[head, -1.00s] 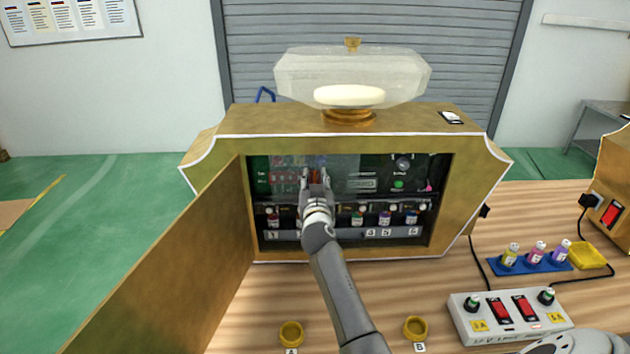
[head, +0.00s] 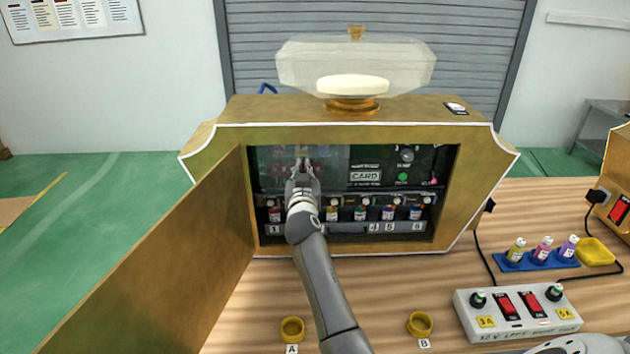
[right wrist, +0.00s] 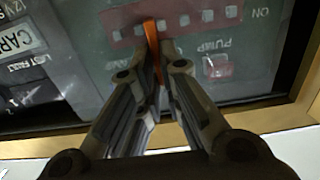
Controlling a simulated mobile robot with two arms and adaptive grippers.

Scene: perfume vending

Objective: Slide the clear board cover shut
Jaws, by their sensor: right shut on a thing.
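The clear board cover (head: 333,160) is a see-through sheet over the left part of the dark control board, inside the open gold cabinet (head: 225,137). My right gripper (head: 302,172) reaches into the cabinet in front of it. The right wrist view shows the same gripper (right wrist: 157,75) with its fingers closed on a thin orange tab (right wrist: 151,38) on the cover. Through the cover a red strip with pale squares and the words PUMP and ON show. The board's CARD label (head: 366,176) lies right of the cover in the head view. My left gripper is not in view.
The cabinet's gold door (head: 165,260) stands open at the left. Small bottles (head: 360,213) line a numbered shelf below the board. Yellow cups (head: 292,329) and (head: 420,324) and a switch box (head: 515,310) are on the wooden table in front.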

